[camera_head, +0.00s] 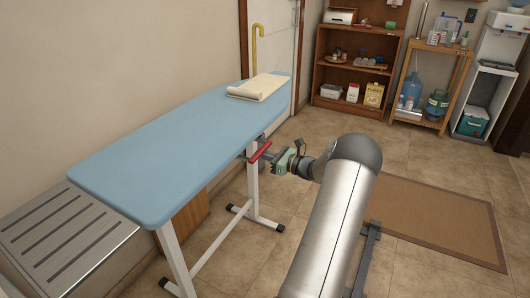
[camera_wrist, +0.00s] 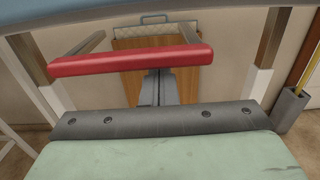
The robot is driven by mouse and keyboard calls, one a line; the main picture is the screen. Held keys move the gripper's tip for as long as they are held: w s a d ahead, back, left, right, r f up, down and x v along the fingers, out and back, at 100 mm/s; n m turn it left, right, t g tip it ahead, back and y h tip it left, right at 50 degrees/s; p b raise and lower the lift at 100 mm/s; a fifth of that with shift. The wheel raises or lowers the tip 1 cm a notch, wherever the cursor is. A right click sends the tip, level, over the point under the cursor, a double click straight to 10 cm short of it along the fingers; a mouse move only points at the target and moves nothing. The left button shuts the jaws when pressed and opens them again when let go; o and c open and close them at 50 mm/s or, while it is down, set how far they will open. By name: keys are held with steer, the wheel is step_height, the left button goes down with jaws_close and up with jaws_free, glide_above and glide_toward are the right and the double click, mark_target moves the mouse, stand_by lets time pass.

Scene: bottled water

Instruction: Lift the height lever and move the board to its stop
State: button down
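The board is a long light-blue ironing board (camera_head: 185,135) on white legs, standing along the wall. The height lever is a red bar (camera_head: 260,151) under the board's right-hand edge; in the wrist view the red lever (camera_wrist: 130,61) runs across the upper middle on two grey side arms. My gripper (camera_head: 274,158) is at the lever from the right. In the wrist view my gripper's two dark fingers (camera_wrist: 158,86) are together, pointing in under the lever, and their ends are hidden by it. I cannot tell whether they touch it.
A folded cream cloth (camera_head: 259,87) lies on the board's far end. A slatted grey bench (camera_head: 65,235) stands at the near left. A brown mat (camera_head: 435,215) lies on the floor at right. Shelves (camera_head: 358,70) line the back wall.

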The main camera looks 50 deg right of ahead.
mark_target(263, 146)
steer(key=shift+r, duration=0.15)
steer(key=shift+r+p, duration=1.2)
steer(key=shift+r, duration=0.45)
steer(key=shift+r+p, duration=4.5)
steer(key=shift+r, duration=1.85)
steer(key=p+v, duration=0.2)
steer(key=v, duration=0.7)
steer(key=shift+r+p, duration=0.4)
steer(key=shift+r, duration=0.05)
